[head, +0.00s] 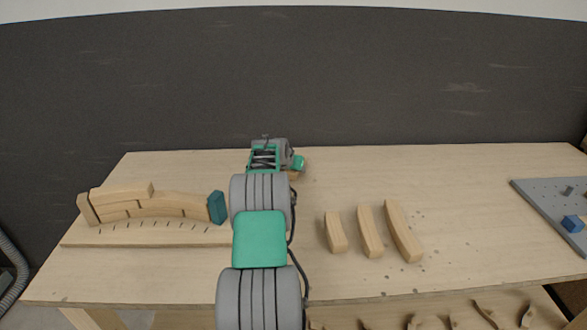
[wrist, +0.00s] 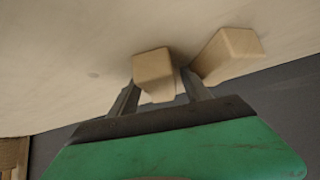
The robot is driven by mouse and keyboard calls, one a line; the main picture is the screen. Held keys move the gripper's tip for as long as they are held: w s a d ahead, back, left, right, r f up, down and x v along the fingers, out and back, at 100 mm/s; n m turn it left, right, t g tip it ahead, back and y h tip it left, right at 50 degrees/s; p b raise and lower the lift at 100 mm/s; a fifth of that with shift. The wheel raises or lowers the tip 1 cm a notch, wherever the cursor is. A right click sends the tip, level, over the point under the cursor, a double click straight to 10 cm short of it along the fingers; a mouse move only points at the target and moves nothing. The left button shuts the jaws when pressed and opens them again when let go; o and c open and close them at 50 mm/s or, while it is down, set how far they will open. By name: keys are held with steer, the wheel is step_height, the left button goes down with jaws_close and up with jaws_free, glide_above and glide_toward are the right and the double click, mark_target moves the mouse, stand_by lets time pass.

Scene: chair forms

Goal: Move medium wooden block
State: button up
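Three curved wooden blocks lie on the table to the right of my arm in the head view: a short one (head: 335,232), a medium one (head: 370,232) and a long one (head: 404,232). My gripper is hidden behind my arm there. In the wrist view my gripper (wrist: 160,86) has its two fingers on either side of one wooden block (wrist: 154,66). Whether they press on it is unclear. A second wooden block (wrist: 229,52) lies just right of the fingers. I cannot match these two to blocks in the head view.
A curved wooden assembly (head: 150,202) with a dark teal block (head: 217,207) at its right end stands on a marked board (head: 130,236) at left. A grey panel (head: 555,205) with a blue block (head: 572,223) is at right. The table's back right is clear.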

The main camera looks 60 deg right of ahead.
steer(key=shift+o, duration=0.8)
steer(key=shift+p+v, duration=0.35)
steer(key=shift+v, duration=3.6)
